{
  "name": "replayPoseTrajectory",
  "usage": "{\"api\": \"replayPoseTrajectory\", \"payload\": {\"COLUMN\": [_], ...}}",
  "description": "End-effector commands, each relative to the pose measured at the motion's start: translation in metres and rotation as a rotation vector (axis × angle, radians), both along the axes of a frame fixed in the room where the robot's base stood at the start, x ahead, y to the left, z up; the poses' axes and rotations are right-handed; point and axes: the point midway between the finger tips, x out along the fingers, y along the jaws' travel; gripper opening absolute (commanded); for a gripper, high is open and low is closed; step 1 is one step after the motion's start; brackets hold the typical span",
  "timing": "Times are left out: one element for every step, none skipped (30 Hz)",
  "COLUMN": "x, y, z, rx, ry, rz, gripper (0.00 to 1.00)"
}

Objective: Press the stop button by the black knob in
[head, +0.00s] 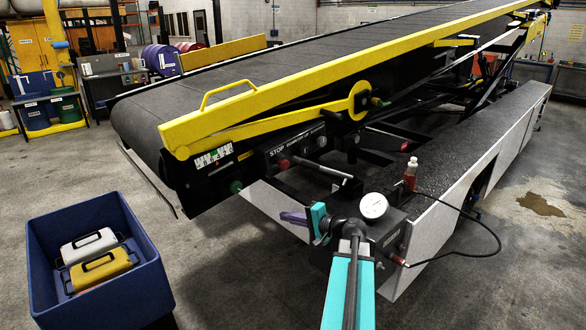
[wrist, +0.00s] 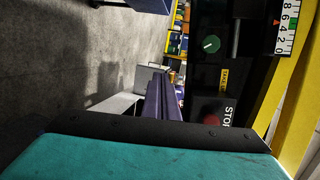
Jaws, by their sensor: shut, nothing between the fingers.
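The red stop button (head: 284,164) sits under a white STOP label on the loader's dark side panel. It also shows in the wrist view (wrist: 211,120), beside the sideways STOP label and partly cut off by my gripper's dark edge. Dark round knobs (head: 321,142) are on the panel to its right; which one is the black knob I cannot tell. My gripper (head: 284,216), with purple fingers, is shut and empty, below the button in the head view and apart from it. Its fingers show edge-on in the wrist view (wrist: 165,98).
A green knob (head: 236,187) sits lower left on the loader. A gauge (head: 373,206) and a hose are near my arm. A blue bin (head: 140,262) with cases stands at left; floor between is clear.

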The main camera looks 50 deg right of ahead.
Motion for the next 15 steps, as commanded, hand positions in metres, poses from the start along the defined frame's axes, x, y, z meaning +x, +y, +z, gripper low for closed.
{"api": "replayPoseTrajectory", "payload": {"x": [-0.012,-0.018,-0.026,-0.032,-0.038,-0.045,-0.049,-0.054,-0.059,-0.061,-0.064,-0.066,-0.067,-0.068,-0.069], "y": [-0.021,-0.031,-0.043,-0.051,-0.058,-0.066,-0.071,-0.076,-0.081,-0.084,-0.086,-0.089,-0.090,-0.091,-0.091], "z": [0.026,0.038,0.054,0.065,0.075,0.087,0.095,0.101,0.109,0.114,0.117,0.121,0.123,0.124,0.124], "rx": [-0.002,-0.002,-0.002,-0.001,-0.003,-0.003,-0.002,-0.003,-0.004,-0.005,-0.005,-0.005,-0.005,-0.005,-0.005], "ry": [-0.042,-0.065,-0.095,-0.115,-0.134,-0.156,-0.172,-0.184,-0.200,-0.208,-0.214,-0.222,-0.226,-0.228,-0.230], "rz": [-0.038,-0.057,-0.080,-0.097,-0.110,-0.127,-0.138,-0.147,-0.158,-0.164,-0.169,-0.174,-0.176,-0.178,-0.179], "gripper": [0.00,0.00,0.00,0.00,0.00,0.00,0.00,0.00,0.00,0.00,0.00,0.00,0.00,0.00,0.00]}}
